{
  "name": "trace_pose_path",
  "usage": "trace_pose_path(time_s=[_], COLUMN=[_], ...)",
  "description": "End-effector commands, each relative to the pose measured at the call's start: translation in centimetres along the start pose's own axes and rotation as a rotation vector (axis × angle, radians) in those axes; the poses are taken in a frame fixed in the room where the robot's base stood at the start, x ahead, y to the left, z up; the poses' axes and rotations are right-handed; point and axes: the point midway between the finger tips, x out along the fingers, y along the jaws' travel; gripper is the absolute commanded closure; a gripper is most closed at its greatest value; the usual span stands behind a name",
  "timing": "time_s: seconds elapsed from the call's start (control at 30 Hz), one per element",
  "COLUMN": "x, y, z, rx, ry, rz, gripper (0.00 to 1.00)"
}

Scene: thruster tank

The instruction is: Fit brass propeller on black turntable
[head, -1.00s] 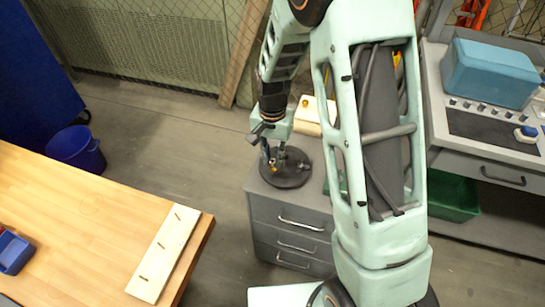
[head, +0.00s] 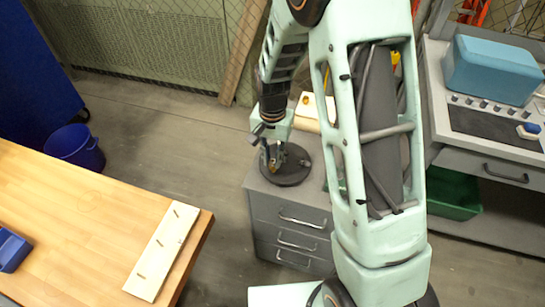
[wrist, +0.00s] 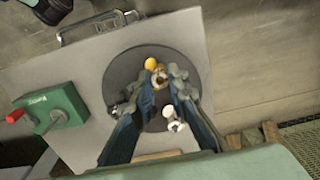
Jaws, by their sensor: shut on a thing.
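The black turntable (head: 292,177) is a flat round disc on top of a grey drawer cabinet. It also shows in the wrist view (wrist: 120,72). My gripper (head: 271,161) points down over the left part of the disc. Its two fingers (wrist: 158,82) are shut on the brass propeller (wrist: 161,76), which shows small and golden between the fingertips in the wrist view. In the head view the propeller (head: 272,166) is a small brass spot at the fingertips. Whether it touches the disc, I cannot tell.
A small pale metal piece (wrist: 172,120) shows by the right finger. A green box with a red knob (wrist: 58,110) stands on the cabinet (head: 285,212). A pale block (head: 311,112) lies behind the turntable. A wooden table (head: 75,215) with a pegged board (head: 160,252) is at left.

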Motion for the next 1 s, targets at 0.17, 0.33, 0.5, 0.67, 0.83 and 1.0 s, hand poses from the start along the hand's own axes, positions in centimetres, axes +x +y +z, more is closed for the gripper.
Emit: trace_pose_path(time_s=[0.17,0.33,0.5,0.67,0.83,1.0], x=[0.7,0.8,0.8,0.9,1.4,1.5], y=[0.0,0.0,0.0,0.0,0.0,0.0], z=[0.0,0.0,0.0,0.0,0.0,0.0], rx=[0.0,0.0,0.0,0.0,0.0,0.0], ry=[0.0,0.0,0.0,0.0,0.0,0.0], rz=[0.0,0.0,0.0,0.0,0.0,0.0], gripper=[1.0,1.0,1.0,1.0,1.0,1.0])
